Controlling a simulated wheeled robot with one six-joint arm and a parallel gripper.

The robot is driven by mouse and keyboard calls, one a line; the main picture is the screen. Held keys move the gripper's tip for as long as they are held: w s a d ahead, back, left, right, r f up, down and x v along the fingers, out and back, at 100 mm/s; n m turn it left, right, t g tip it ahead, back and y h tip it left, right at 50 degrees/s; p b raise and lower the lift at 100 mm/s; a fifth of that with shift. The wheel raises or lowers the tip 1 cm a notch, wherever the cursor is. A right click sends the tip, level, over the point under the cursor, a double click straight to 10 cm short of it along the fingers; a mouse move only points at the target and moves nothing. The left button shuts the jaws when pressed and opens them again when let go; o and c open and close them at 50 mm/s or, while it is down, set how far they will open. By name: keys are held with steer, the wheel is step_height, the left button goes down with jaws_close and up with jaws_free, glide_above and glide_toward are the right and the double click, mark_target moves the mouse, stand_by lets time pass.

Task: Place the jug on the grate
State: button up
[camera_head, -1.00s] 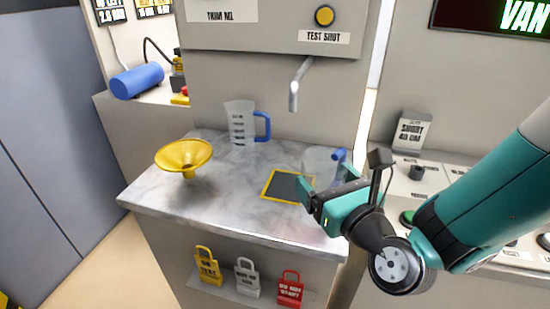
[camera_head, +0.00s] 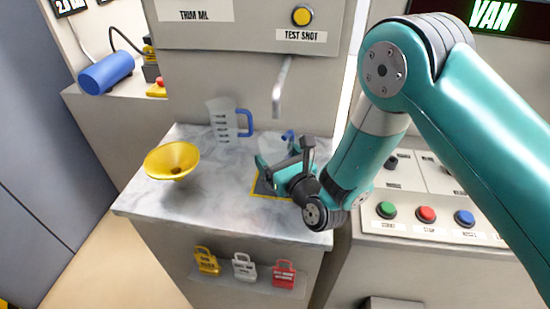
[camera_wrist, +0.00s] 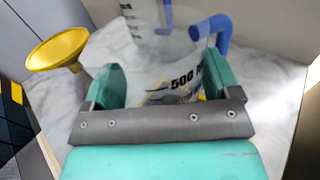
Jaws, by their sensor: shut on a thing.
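A clear jug with a blue handle (camera_head: 272,146) is held upright in my gripper (camera_head: 276,172), over or at the back of the grate. The wrist view shows its "500" marking (camera_wrist: 184,78) between my two teal fingers (camera_wrist: 160,84). The grate (camera_head: 262,188) is a dark square with a yellow border on the marbled counter, partly covered by my gripper. A bit of yellow and dark shows through the jug in the wrist view. The jug's base is hidden, so I cannot tell whether it touches the grate.
A second clear jug with a blue handle (camera_head: 222,122) stands at the back of the counter (camera_head: 215,205), close behind left. A yellow funnel (camera_head: 172,160) stands at the left. A grey spout (camera_head: 280,88) hangs above the held jug. Buttons (camera_head: 425,214) lie right.

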steer(key=shift+f, duration=0.1)
steer(key=o, duration=0.9)
steer(key=shift+c, duration=0.2)
steer(key=shift+r, duration=0.25)
